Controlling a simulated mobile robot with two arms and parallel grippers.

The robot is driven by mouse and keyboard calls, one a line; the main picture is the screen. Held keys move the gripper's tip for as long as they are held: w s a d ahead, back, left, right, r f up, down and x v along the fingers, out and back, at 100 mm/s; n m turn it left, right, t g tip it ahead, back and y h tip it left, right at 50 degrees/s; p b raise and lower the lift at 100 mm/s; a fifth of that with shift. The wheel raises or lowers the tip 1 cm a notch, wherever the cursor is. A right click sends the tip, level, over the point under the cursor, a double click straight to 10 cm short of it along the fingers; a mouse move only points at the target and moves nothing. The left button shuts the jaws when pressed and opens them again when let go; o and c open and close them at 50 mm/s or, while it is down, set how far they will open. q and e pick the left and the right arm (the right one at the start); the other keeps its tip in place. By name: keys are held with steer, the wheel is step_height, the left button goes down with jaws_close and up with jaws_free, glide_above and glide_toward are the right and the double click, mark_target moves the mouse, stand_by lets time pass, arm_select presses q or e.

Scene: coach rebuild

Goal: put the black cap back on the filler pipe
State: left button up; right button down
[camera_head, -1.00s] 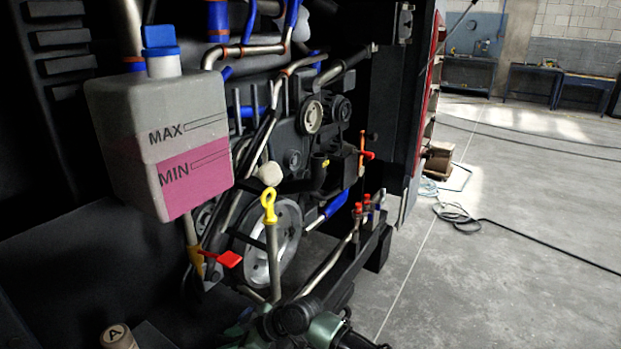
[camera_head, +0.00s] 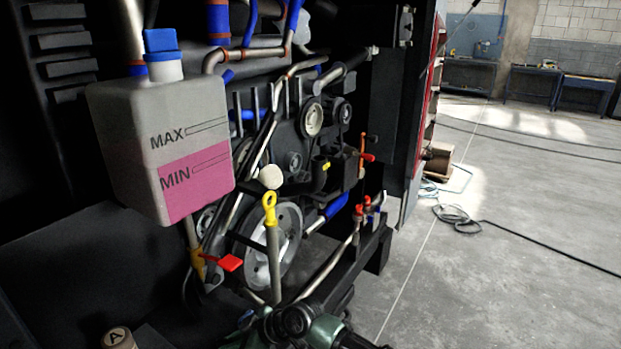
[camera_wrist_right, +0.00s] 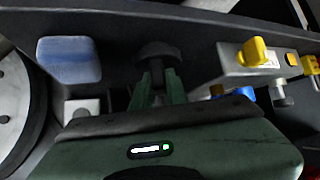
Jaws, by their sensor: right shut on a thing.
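In the right wrist view my right gripper (camera_wrist_right: 157,88) is shut on the black cap (camera_wrist_right: 158,55), a dark round piece at its fingertips. In the head view green and black parts of my right arm show at the bottom middle, below the engine; its fingertips cannot be made out there. A dark, bent pipe (camera_head: 319,180), which looks like the filler pipe, stands in the engine bay above and a little right of the arm. A small yellow mark shows near its upper end. The cap is apart from this pipe. My left gripper is not in view.
A coolant tank (camera_head: 160,150) with a blue cap hangs at upper left. A yellow-ringed dipstick (camera_head: 269,208), a red lever (camera_head: 230,263) and a large pulley (camera_head: 290,235) crowd the bay. A dark rail runs at lower right.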

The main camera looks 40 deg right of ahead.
steer(key=shift+w+r+p, duration=0.1)
steer(key=shift+r+p, duration=1.95)
steer(key=shift+r, duration=0.8)
